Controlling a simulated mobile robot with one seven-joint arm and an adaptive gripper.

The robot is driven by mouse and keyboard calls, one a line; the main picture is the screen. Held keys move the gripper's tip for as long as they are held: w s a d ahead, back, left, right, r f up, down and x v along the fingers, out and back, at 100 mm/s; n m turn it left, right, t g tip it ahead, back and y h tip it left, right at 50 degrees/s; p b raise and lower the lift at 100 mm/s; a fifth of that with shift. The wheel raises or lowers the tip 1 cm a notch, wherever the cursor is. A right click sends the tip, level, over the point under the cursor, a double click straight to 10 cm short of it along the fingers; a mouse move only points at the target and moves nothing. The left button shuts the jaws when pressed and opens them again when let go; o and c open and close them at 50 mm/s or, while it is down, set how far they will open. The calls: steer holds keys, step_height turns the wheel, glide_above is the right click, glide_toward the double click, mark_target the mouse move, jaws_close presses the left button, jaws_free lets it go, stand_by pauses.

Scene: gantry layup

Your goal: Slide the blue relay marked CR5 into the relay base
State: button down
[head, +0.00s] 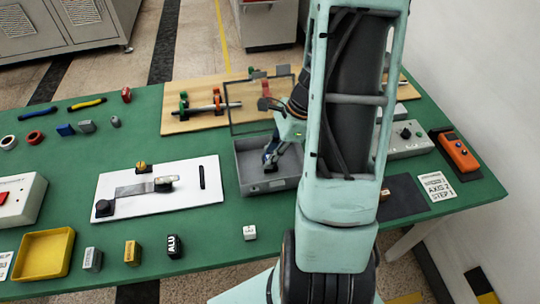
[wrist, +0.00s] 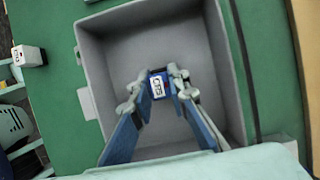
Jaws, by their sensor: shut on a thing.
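The blue relay (wrist: 157,76) is between the fingertips of my gripper (wrist: 157,90), near the middle of the wrist view. Its white label faces the camera and seems to read CR5, turned sideways. My gripper is shut on it, inside the open grey box (wrist: 93,75). In the head view my gripper (head: 270,155) reaches down into the same grey box (head: 243,178), with a small dark shape below the fingers. The relay base cannot be made out clearly; the relay and fingers cover the spot beneath. I cannot tell whether the relay touches it.
The box's framed lid (head: 232,115) stands open at the back. The box walls closely surround my gripper. A white board with a lever (head: 205,200) lies to the left, a wooden board (head: 180,126) behind.

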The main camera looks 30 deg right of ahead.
steer(key=c, duration=1.8)
jaws_free()
steer(key=shift+o, duration=0.2)
steer(key=v, duration=1.2)
